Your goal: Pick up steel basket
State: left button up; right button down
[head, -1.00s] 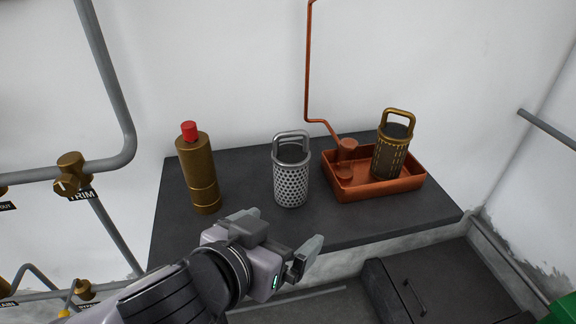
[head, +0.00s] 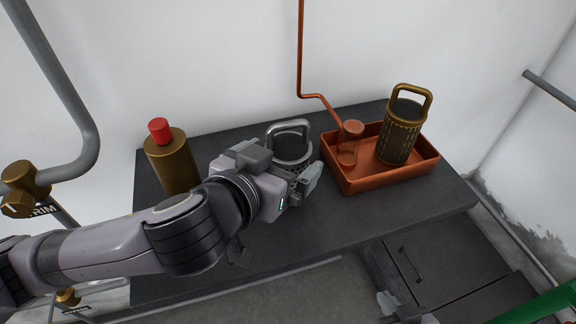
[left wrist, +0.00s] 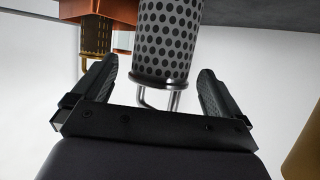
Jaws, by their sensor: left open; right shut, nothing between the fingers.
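The steel basket (head: 291,150), a perforated cylinder with a loop handle, stands upright on the dark bench. My left gripper (head: 285,166) is in front of it in the head view and hides its lower body. In the left wrist view the steel basket (left wrist: 168,38) appears upside down, with its handle toward the palm and its body beyond. My open left fingers (left wrist: 158,80) lie on either side of it, with gaps showing. I cannot tell any contact. Part of my right gripper (head: 400,308) shows at the bottom edge of the head view, shut and empty.
A brass bottle with a red cap (head: 173,160) stands left of my left gripper. A copper pipe (head: 300,60) rises behind. The bench front (head: 300,225) is clear.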

aim_at(289, 154)
pick_arm(q)
jog(key=shift+x, duration=1.7)
jog(key=c, duration=1.2)
jog(key=shift+r, duration=0.1)
